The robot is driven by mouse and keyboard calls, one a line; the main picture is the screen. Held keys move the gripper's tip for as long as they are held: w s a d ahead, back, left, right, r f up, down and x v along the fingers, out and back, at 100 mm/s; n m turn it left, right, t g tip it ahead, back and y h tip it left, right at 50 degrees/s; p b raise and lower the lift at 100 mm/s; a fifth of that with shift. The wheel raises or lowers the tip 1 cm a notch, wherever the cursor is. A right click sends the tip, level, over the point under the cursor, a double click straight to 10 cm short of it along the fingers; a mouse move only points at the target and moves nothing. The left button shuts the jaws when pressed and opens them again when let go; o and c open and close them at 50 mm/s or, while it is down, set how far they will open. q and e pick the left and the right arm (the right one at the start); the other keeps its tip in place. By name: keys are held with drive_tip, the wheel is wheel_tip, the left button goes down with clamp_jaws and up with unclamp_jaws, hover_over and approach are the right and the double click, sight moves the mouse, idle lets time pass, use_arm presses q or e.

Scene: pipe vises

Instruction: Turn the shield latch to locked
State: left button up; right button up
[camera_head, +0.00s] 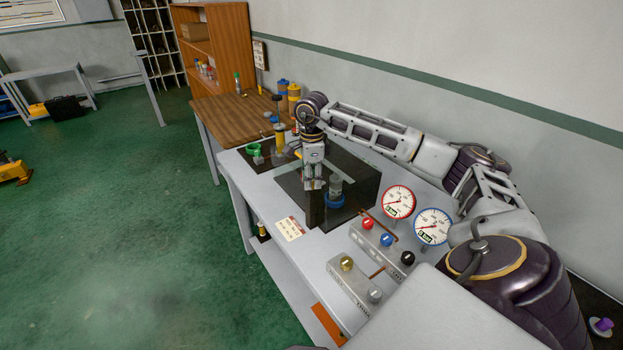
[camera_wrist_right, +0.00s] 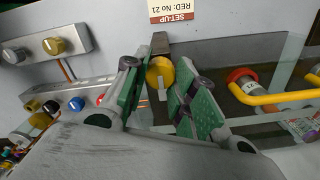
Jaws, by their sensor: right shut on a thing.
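My right gripper (camera_head: 313,184) reaches down at the front of the clear shield (camera_head: 352,180) on the bench. In the right wrist view its green-padded fingers (camera_wrist_right: 156,84) stand on both sides of the yellow round shield latch (camera_wrist_right: 160,72) and are shut on it. The latch carries a pale pointer that points toward the bottom of that view. In the head view the gripper hides the latch. Behind the shield a grey pipe piece stands in a blue collar (camera_head: 334,200). My left gripper is not in view.
A red gauge (camera_head: 398,202) and a blue-rimmed gauge (camera_head: 432,226) stand right of the shield. Control boxes with coloured knobs (camera_head: 386,240) sit in front of them. A set-up card (camera_head: 290,228) lies on the bench's front edge. A green vise (camera_head: 254,150) stands farther back.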

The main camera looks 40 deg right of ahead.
drive_tip(key=o, duration=1)
drive_tip(key=shift+d, duration=0.1)
drive_tip(key=shift+o, duration=0.2)
drive_tip(key=shift+r, duration=0.15)
wheel_tip(320, 180, up, 12)
drive_tip(key=shift+f, duration=0.2)
idle(0.5)
